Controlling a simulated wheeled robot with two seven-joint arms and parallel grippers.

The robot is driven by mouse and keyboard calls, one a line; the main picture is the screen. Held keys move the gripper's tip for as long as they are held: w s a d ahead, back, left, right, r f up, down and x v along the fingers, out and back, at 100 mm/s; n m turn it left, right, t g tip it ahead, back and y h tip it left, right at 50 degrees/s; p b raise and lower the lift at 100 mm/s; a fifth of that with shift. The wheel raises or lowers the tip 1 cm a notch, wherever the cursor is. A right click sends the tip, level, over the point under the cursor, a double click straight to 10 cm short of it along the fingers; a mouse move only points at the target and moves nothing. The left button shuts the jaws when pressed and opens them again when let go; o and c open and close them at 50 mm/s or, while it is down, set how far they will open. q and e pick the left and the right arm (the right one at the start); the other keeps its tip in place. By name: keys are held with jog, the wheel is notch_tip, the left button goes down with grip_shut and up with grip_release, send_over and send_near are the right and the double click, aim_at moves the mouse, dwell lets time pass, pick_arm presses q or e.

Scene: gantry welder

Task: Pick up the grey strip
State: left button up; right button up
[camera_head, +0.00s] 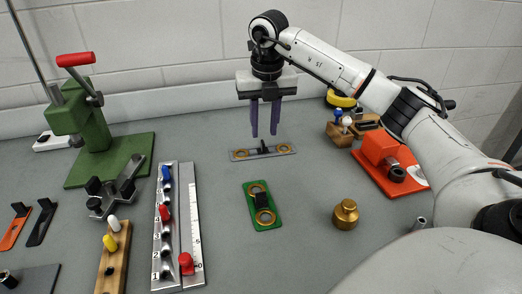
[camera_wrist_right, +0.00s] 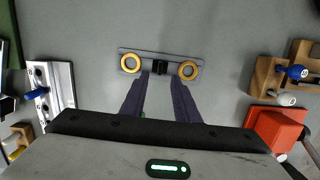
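The grey strip (camera_head: 240,155) lies flat on the bench, with a gold ring near each end and a black upright handle (camera_head: 264,147) at its middle. In the right wrist view the strip (camera_wrist_right: 204,61) lies ahead of the fingertips, with its black handle (camera_wrist_right: 160,67) between their lines. My right gripper (camera_head: 264,134) is open and empty, pointing down just above the strip. Its two dark fingers (camera_wrist_right: 161,75) stand apart on either side of the handle's line. I cannot tell the exact height gap. My left gripper is not in view.
A green plate (camera_head: 270,218) with gold rings lies in front of the strip. A brass weight (camera_head: 345,214) stands right of it. A slide gauge (camera_head: 166,240) lies left, before a green press (camera_head: 85,125). A red block (camera_head: 380,148) and wooden holder (camera_head: 340,136) stand right.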

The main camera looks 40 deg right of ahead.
aim_at(263, 142)
jog(key=shift+w+d+f, duration=0.1)
jog(key=shift+w+f, duration=0.05)
jog(key=shift+f, duration=0.75)
jog(key=shift+w+d+f, duration=0.15)
jog(key=shift+w+f, duration=0.05)
jog(key=shift+f, duration=0.7)
jog(key=shift+w+d+f, duration=0.1)
jog(key=shift+w+f, duration=0.05)
jog(key=shift+f, duration=0.75)
grip_shut()
